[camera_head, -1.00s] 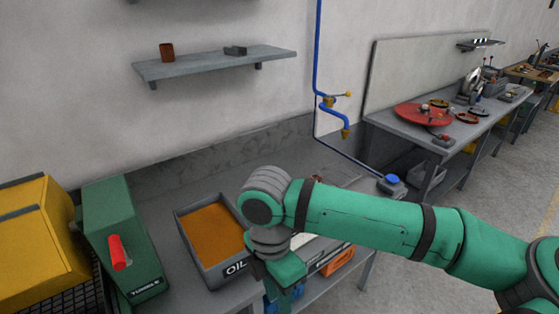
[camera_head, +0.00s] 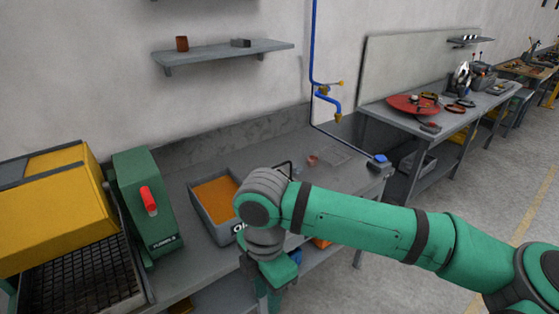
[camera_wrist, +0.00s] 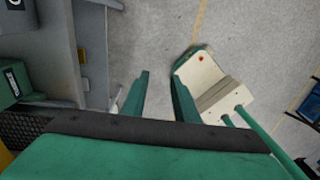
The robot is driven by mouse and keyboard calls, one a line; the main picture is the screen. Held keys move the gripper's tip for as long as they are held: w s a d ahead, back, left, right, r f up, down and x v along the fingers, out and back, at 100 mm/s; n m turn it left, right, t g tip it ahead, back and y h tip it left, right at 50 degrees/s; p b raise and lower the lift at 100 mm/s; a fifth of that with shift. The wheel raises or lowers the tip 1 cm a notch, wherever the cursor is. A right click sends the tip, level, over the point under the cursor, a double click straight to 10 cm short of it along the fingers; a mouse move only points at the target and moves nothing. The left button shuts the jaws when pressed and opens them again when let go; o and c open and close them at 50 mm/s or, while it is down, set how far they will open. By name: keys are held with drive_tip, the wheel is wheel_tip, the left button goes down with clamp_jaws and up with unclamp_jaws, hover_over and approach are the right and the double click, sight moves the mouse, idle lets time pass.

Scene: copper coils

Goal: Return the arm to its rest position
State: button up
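My green arm (camera_head: 365,222) reaches in from the right in the head view, bent at a grey wrist joint in front of the workbench. My gripper (camera_wrist: 160,80) shows two green fingers standing apart in the wrist view, with only grey floor between them. It is open and empty. In the head view the gripper hangs down at the bottom edge, partly cut off, in front of the bench. A small copper-coloured piece (camera_head: 313,160) lies on the workbench (camera_head: 285,163) behind the arm.
An oil tray (camera_head: 214,195), a green machine with a red handle (camera_head: 148,200) and a yellow machine (camera_head: 55,210) stand on the bench. A shelf (camera_head: 222,54) hangs above. A second bench (camera_head: 445,118) stands at the right.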

drive_tip(key=w+a+r+m+t+y, duration=0.15)
drive_tip(key=a+y, duration=0.35)
drive_tip(key=a, duration=0.5)
drive_tip(key=w+a+r+n+t+y, duration=0.1)
drive_tip(key=a+r+y, duration=0.25)
drive_tip(key=a, duration=0.75)
drive_tip(key=w+a+r+m+t+y, duration=0.5)
drive_tip(key=r+m+t+y, duration=0.15)
drive_tip(key=m+y, duration=0.2)
drive_tip(key=w+d+f+m+t+h, duration=0.2)
drive_tip(key=d+f+m+t+h, duration=0.3)
drive_tip(key=d+f+m+t, duration=0.5)
drive_tip(key=s+d+f+m+h, duration=0.6)
drive_tip(key=s+f+m+h, duration=0.2)
drive_tip(key=f, duration=0.3)
drive_tip(key=s+d+f+g+h, duration=0.1)
drive_tip(key=s+d+f, duration=0.2)
drive_tip(key=s, duration=0.5)
drive_tip(key=s+d+f+n+g+h, duration=0.1)
drive_tip(key=s+d+f, duration=0.2)
drive_tip(key=s, duration=0.6)
drive_tip(key=s+d+f+h, duration=0.2)
drive_tip(key=s+d+f, duration=0.2)
drive_tip(key=s+d, duration=0.2)
drive_tip(key=s, duration=0.2)
drive_tip(key=shift+s+d+n+g, duration=0.25)
drive_tip(key=shift+s+n+g, duration=0.05)
drive_tip(key=shift+n+g, duration=0.1)
drive_tip(key=shift+f, duration=0.1)
